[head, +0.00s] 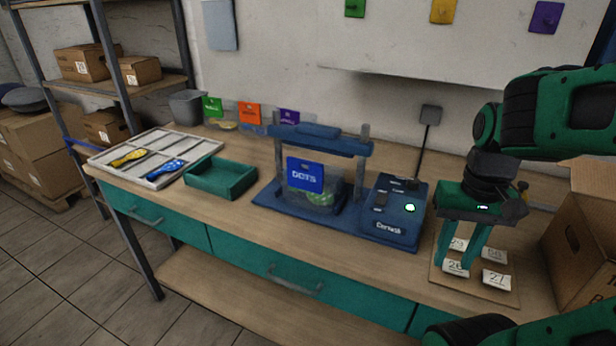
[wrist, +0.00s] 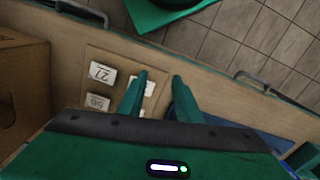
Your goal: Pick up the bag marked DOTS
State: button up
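The bag marked DOTS (head: 312,195) has a blue label and a clear body with something green inside. In the head view it stands upright in the blue press frame (head: 270,193) at the middle of the bench. My gripper (head: 461,268) is over the board with number cards at the right, well to the right of the bag. Its two green fingers are apart with nothing between them. In the wrist view the fingers (wrist: 157,82) also stand apart above the bench, and the bag is not in sight.
A control box (head: 395,215) with a lit green button stands between the bag and my gripper. A green tray (head: 220,178) and a white sectioned tray (head: 150,158) lie to the left. A cardboard box (head: 585,235) stands at the far right. Other labelled bags stand behind.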

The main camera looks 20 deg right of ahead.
aim_at(306, 161)
jog(key=shift+w+a, duration=0.25)
